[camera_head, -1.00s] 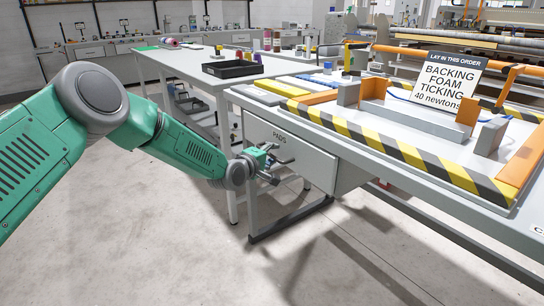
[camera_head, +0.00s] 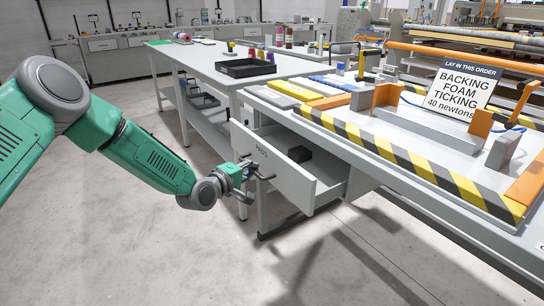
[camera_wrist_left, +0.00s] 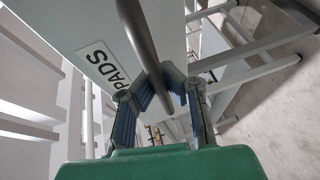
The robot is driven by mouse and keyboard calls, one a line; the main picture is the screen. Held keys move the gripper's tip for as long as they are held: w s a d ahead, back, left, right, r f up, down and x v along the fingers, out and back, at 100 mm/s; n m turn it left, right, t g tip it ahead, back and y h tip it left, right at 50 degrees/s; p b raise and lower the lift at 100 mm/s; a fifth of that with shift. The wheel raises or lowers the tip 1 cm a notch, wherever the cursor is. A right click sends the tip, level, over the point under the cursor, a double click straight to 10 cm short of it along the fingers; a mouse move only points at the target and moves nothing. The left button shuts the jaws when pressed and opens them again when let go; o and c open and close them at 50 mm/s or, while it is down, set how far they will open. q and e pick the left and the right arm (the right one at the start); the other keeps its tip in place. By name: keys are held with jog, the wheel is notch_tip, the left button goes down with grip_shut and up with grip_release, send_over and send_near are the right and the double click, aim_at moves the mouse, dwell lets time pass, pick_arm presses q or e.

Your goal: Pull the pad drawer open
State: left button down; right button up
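The pad drawer (camera_head: 285,180), a light grey front marked PADS, stands pulled out from under the work table in the head view. Its inside shows, with a dark block (camera_head: 300,154) in it. My left gripper (camera_head: 254,173) is at the drawer's handle, in front of the face. In the left wrist view the fingers (camera_wrist_left: 160,84) close around the dark bar handle (camera_wrist_left: 141,38), beside the PADS label (camera_wrist_left: 104,62). The right gripper is in no view.
The work table (camera_head: 405,145) above carries a striped-edge tray, orange brackets and a sign reading BACKING FOAM TICKING (camera_head: 461,88). A side table (camera_head: 205,60) with a black tray (camera_head: 245,67) stands behind the drawer. The floor in front is clear.

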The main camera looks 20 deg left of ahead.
pick_arm(q)
jog(key=s+a+p, duration=0.4)
jog(key=s+a, duration=0.7)
jog(key=s, duration=0.2)
jog(key=shift+s+a, duration=0.15)
jog(key=shift+s, duration=0.15)
jog(key=shift+r, duration=0.1)
jog(key=c, duration=1.6)
grip_release()
jog(key=shift+c, duration=0.2)
jog(key=shift+o, duration=0.2)
jog(key=shift+a, duration=0.1)
jog(key=shift+f, duration=0.2)
jog(key=v, duration=1.2)
